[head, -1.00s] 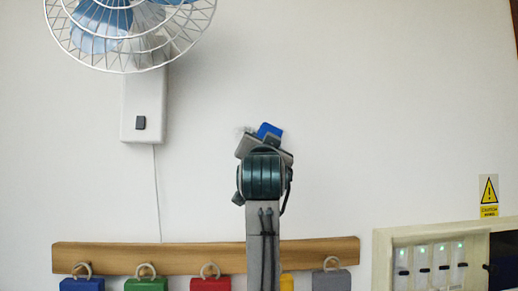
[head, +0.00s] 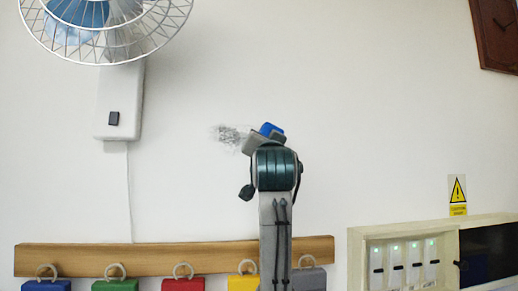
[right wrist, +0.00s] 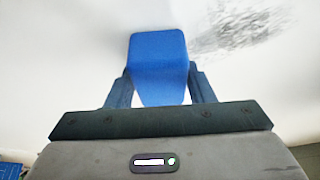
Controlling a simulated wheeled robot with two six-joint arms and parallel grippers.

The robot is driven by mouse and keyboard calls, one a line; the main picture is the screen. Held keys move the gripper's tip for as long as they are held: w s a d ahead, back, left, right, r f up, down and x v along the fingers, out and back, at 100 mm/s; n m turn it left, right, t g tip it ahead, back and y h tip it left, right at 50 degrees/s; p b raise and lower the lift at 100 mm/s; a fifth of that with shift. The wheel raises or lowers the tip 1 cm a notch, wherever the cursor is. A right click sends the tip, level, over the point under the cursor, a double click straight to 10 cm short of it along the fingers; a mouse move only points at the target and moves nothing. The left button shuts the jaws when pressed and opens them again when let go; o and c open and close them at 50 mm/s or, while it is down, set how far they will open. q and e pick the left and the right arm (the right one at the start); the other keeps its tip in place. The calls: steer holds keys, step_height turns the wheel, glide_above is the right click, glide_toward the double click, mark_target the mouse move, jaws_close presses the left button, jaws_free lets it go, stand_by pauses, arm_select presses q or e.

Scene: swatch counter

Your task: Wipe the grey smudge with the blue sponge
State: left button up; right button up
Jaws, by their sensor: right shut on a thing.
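The blue sponge (right wrist: 158,62) is held between the two fingers of my right gripper (right wrist: 160,88), which is shut on it. In the head view the sponge (head: 270,130) shows as a small blue piece at the top of my right arm, in front of the white wall. The grey smudge (head: 228,134) is on the wall just left of the sponge in the head view. In the right wrist view the smudge (right wrist: 240,32) is to the upper right of the sponge. I cannot tell whether the sponge touches the wall. My left gripper is not in view.
A caged fan (head: 105,25) hangs on the wall at the upper left above a white box (head: 119,105). A wooden rail (head: 170,258) with several coloured tags runs below. A cream cabinet (head: 357,260) is at the lower right, under a yellow caution sign (head: 457,194).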

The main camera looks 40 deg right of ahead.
steer(key=shift+w+a, duration=0.5)
steer(key=shift+a, duration=0.2)
steer(key=shift+w+a+p, duration=0.15)
steer(key=shift+w+a, duration=0.35)
steer(key=shift+a, duration=0.35)
steer(key=shift+w+a+p, duration=0.2)
steer(key=shift+w+a, duration=0.3)
steer(key=shift+a, duration=0.3)
steer(key=shift+w+a+p, duration=0.15)
steer(key=shift+w+a, duration=0.35)
steer(key=shift+a, duration=0.35)
steer(key=shift+a, duration=0.1)
